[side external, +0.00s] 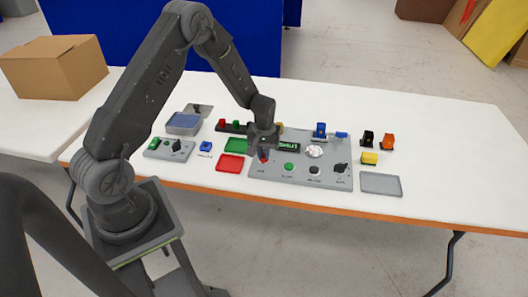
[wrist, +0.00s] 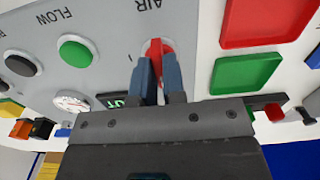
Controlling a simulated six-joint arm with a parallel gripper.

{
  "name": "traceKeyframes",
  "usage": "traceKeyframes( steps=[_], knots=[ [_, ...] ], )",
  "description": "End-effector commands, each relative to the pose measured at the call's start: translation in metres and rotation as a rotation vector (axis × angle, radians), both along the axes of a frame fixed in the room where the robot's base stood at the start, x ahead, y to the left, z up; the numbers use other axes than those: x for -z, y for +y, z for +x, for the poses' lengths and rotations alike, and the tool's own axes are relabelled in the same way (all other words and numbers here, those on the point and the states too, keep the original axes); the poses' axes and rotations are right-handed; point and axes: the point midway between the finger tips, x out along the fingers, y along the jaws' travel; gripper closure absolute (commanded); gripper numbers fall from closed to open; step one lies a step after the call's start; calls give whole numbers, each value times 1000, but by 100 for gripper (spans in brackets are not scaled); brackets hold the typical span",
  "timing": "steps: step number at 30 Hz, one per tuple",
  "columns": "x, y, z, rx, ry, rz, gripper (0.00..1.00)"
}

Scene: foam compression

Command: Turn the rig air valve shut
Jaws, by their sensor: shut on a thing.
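The air valve's red handle (wrist: 155,46) stands between my gripper's two blue fingertips (wrist: 158,72) in the wrist view. The upside-down word AIR is printed on the panel just above it, and a small mark lies to its left. The handle runs roughly up and down in that picture; its lower part is hidden by the fingers. In the side view my gripper (side external: 263,154) is low over the left end of the grey rig panel (side external: 333,179), shut on the valve (side external: 263,161), of which only a little red shows.
The panel also bears a green button (side external: 289,167), a black button (side external: 314,170), a black knob (side external: 340,168), a round gauge (side external: 314,151) and a lit green display (side external: 289,146). Red (side external: 230,163) and green (side external: 239,146) trays lie left of it. Small coloured parts stand right.

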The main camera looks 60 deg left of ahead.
Motion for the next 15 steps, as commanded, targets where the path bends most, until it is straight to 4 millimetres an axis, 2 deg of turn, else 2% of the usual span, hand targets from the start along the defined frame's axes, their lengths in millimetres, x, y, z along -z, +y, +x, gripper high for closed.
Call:
traceKeyframes(
  steps=[5,6,13,15],
  knots=[
    [-1,1,2,-6,-6,1,100],
    [-1,1,2,-6,-6,1,87],
    [0,1,1,-3,-3,0,65],
    [0,0,1,-3,-3,0,64]
  ],
)
